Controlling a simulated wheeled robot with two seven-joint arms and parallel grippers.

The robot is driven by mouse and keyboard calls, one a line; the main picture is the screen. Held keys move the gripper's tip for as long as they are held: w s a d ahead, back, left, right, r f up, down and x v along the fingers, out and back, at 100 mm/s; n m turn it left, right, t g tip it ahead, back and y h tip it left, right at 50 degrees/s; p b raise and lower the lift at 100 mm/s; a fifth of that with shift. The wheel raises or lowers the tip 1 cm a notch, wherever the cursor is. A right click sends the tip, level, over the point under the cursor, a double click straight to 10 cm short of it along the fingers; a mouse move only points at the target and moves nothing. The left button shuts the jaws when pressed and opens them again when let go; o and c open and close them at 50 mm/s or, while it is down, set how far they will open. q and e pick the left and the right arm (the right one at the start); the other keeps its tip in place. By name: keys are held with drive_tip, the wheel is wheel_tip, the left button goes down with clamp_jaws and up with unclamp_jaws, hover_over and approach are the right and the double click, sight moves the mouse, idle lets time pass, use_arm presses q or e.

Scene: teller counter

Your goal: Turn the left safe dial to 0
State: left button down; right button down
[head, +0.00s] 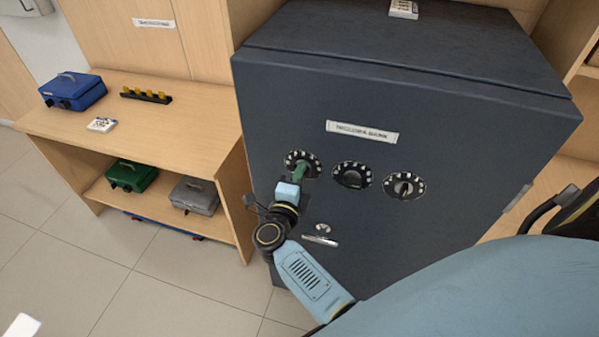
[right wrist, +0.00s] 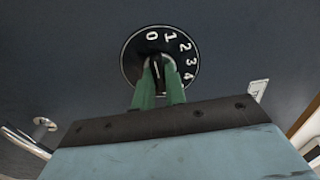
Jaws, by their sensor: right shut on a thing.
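The dark blue-grey safe (head: 270,110) stands in front of me with three black dials in a row. The left safe dial (head: 291,158) has white markings on a black ring. My right gripper (head: 299,173) reaches it from below, with its green fingers shut on the dial's knob. In the right wrist view the dial (right wrist: 134,50) shows 0 near the top, then 1, 2, 3 and 4 clockwise. The green fingers (right wrist: 158,82) are on either side of the knob and hide the lower ring. The knob's exact pointing is hard to tell. My left gripper is not in view.
The middle dial (head: 352,176) and right dial (head: 404,186) sit close on the right. A keyhole and handle (head: 320,240) are below. A wooden shelf (head: 195,120) with a blue cash box (head: 72,90) stands on the left.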

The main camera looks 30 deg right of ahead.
idle(0.3)
drive_tip(key=c, duration=1.4)
unclamp_jaws()
drive_tip(key=shift+c, duration=0.2)
drive_tip(key=p+v, duration=0.1)
drive_tip(key=v, duration=1.2)
drive_tip(key=shift+a, duration=0.2)
drive_tip(key=shift+s, duration=0.1)
